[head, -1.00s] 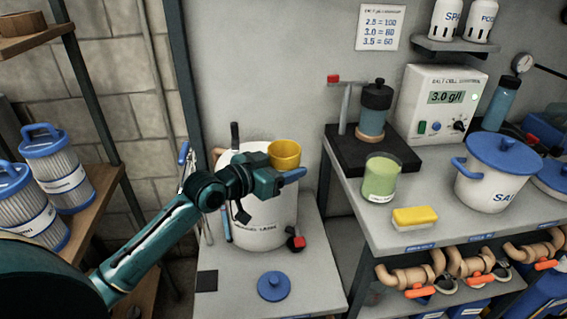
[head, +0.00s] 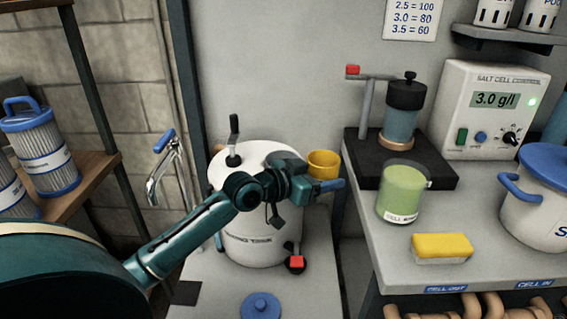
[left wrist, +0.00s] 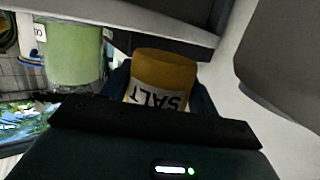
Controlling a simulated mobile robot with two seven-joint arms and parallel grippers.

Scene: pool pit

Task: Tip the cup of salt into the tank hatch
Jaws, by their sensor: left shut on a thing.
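My left gripper (head: 325,185) is shut on the yellow salt cup (head: 323,163). The cup looks about upright, its rim up, at the right edge of the tank top. In the left wrist view the cup (left wrist: 160,75) sits between the fingers, its SALT label upside down in that picture. The white tank (head: 260,235) stands on the low bench. My forearm and gripper cover part of its top, so I cannot make out the hatch opening. A round blue lid (head: 261,306) lies on the bench in front of the tank. My right gripper is out of view.
The higher bench on the right holds a green-filled beaker (head: 403,192), a yellow sponge (head: 441,248), a dark stand with a cylinder (head: 400,135), the salt cell control box (head: 492,110) and a white pot (head: 530,215). A tap (head: 165,165) and filter cartridges (head: 40,150) are at left.

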